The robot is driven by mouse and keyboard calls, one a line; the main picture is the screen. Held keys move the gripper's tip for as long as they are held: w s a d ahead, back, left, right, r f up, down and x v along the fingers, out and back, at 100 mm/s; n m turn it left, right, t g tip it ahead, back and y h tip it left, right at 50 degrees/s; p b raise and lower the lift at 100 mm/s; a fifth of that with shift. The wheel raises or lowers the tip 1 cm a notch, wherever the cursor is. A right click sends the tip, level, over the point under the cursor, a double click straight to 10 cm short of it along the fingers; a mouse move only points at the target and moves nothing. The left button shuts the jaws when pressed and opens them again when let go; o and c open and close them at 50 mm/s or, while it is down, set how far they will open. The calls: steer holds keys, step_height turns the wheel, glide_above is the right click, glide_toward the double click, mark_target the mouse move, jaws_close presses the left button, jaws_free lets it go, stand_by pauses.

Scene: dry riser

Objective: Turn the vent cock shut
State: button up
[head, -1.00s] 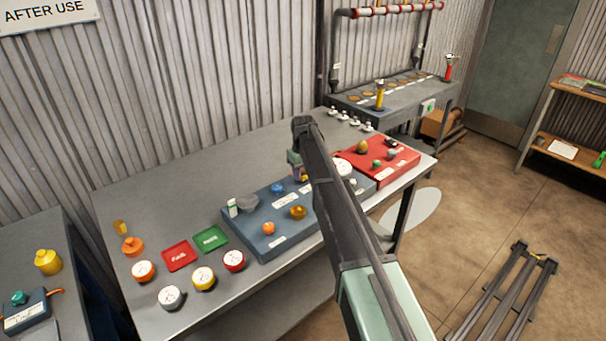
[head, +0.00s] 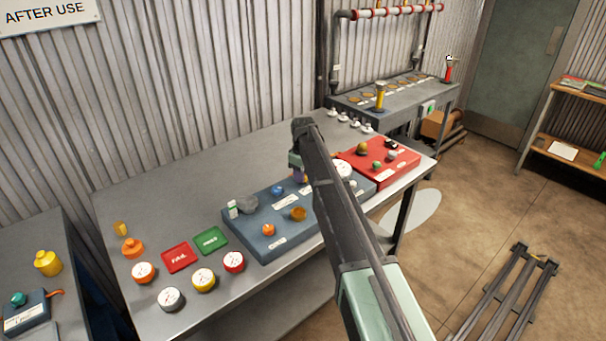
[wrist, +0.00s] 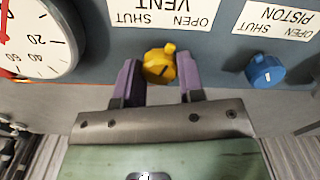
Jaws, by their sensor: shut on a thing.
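The vent cock (wrist: 159,65) is a yellow knob with a small raised tab, below the VENT label (wrist: 160,14) in the wrist view. The label reads upside down there, with SHUT on the left and OPEN on the right. The tab points up and slightly right, towards the label. The purple fingers of my gripper (wrist: 158,84) stand on either side of the knob and are shut on it. In the head view my gripper (head: 299,173) is down at the blue-grey panel (head: 254,242), partly behind my arm. The cock cannot be made out there.
A blue knob (wrist: 265,70) under the PISTON label is to the right in the wrist view, and a white gauge (wrist: 38,38) is to the left. A red panel (head: 397,172) adjoins the blue-grey one. Green (head: 211,241) and red (head: 178,257) trays and several gauges lie left on the bench.

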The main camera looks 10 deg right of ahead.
steer(key=n, duration=1.3)
steer(key=shift+n, duration=0.3)
stand_by(0.3)
steer(key=o, duration=0.9)
step_height(320, 180, up, 11)
steer(key=p, duration=1)
steer(key=shift+f+p, duration=0.1)
steer(key=shift+p, duration=0.3)
